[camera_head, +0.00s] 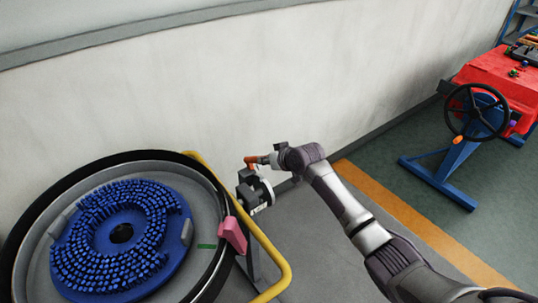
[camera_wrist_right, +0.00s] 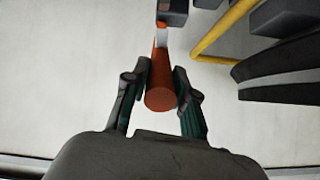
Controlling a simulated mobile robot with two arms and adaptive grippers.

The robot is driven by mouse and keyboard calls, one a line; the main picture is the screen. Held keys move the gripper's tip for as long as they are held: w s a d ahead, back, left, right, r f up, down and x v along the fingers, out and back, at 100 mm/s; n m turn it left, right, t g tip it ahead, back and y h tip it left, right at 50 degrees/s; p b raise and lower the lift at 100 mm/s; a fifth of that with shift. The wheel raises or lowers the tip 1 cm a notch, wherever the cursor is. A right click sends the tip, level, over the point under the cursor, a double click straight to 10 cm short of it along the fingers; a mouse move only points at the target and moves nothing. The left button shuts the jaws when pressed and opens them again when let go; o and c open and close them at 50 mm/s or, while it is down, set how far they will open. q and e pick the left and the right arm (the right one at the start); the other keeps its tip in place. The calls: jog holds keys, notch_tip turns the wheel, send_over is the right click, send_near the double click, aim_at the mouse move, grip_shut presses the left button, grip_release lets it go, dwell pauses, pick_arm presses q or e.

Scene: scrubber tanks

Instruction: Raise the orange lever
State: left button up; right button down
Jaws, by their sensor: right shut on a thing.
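The orange lever (camera_head: 251,160) sticks out beside a dark valve or motor unit (camera_head: 250,191) in the head view. In the right wrist view the lever (camera_wrist_right: 160,97) lies between the two fingers, its round end toward the camera. My right gripper (camera_head: 272,159) is shut on the lever; it also shows in the right wrist view (camera_wrist_right: 161,88). The far end of the lever runs up to a grey part at the top of the wrist view. My left gripper is not in view.
A round tank (camera_head: 28,245) with a blue brush disc (camera_head: 95,225) stands at left. A yellow rail (camera_head: 274,262) and a pink block (camera_head: 233,235) are beside it. A pale wall (camera_head: 200,100) is behind.

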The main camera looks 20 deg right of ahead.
jog(key=shift+w+a+r+g+p, duration=0.1)
jog(key=shift+w+r+g+p, duration=0.2)
jog(key=shift+w+r+p, duration=0.15)
jog(key=shift+s, duration=0.1)
jog(key=c, duration=0.9)
grip_release()
jog(key=shift+f, duration=0.1)
jog(key=v, duration=1.2)
jog(key=shift+a, duration=0.15)
